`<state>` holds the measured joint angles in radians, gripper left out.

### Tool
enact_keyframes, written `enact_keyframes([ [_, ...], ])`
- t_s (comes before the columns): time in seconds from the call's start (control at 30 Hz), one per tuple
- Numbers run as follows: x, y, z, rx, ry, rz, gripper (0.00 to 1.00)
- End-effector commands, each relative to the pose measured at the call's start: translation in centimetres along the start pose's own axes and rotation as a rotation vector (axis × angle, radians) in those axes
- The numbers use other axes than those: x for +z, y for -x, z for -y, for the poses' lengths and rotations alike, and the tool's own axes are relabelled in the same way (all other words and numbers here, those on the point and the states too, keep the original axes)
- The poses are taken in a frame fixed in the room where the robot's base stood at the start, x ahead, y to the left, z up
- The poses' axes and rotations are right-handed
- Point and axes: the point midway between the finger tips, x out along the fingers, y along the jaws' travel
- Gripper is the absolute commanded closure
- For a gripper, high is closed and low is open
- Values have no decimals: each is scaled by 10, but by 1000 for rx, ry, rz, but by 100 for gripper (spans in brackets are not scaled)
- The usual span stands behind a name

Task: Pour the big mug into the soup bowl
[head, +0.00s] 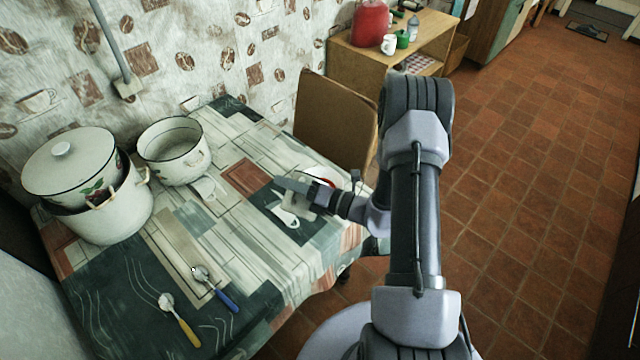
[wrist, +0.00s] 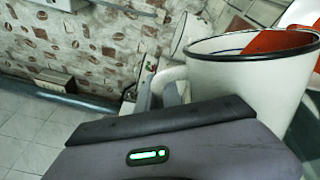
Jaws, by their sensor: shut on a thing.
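The big mug (wrist: 250,85), white with a dark rim, stands large on the right of the wrist view. Orange-red shows at its mouth; I cannot tell whether it is the contents or something beyond. My gripper (head: 284,186) reaches left over the table in the head view. In the wrist view its fingertips (wrist: 162,98) are closed at the white handle on the mug's left side. In the head view a round white and red thing (head: 320,174) shows partly behind my gripper; I cannot tell whether it is the mug or the soup bowl.
An open white pot (head: 180,165) and a stack of pots with a lid (head: 75,165) stand at the table's left by the wall. A yellow-handled spoon (head: 180,320) and a blue-handled spoon (head: 218,290) lie in front. A brown chair (head: 335,120) stands at the far edge.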

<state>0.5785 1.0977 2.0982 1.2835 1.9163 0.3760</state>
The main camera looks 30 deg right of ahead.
Motion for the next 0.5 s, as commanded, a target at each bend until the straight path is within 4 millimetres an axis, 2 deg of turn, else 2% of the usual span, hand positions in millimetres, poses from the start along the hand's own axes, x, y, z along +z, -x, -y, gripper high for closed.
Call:
enact_keyframes([
  [0.5,3,0,1,1,-30,0,100],
])
